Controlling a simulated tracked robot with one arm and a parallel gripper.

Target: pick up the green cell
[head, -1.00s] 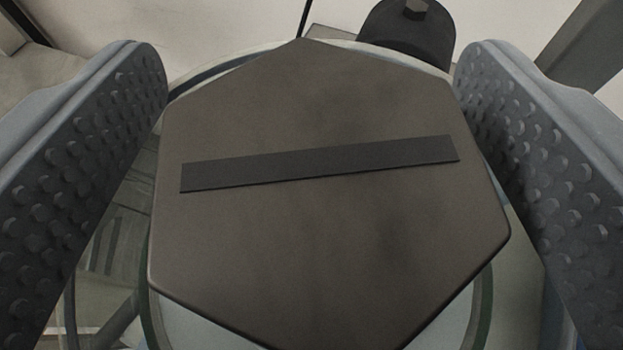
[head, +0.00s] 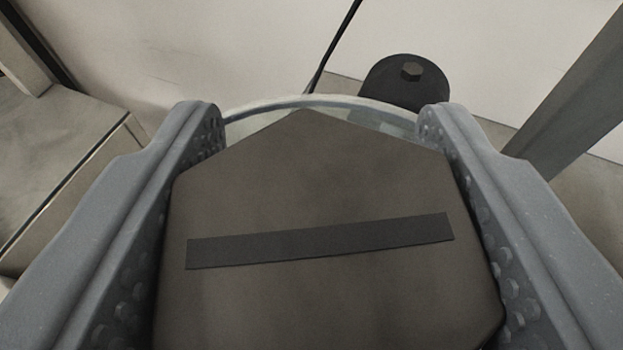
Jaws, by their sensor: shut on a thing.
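A brown-grey hexagonal cap with a dark bar across it (head: 330,190) fills the middle of the view. It looks like the top of the cell, and a pale glassy rim (head: 260,108) shows behind it. No green shows on it now. My gripper (head: 318,125) is shut on it, with one studded finger against each side. The lower part of the cell is hidden under the cap.
A dark rounded part with a hex bolt (head: 408,90) stands just behind. A thin dark cable (head: 335,45) rises beside it. A grey post (head: 575,100) leans at the right. A grey block (head: 60,150) is at the left.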

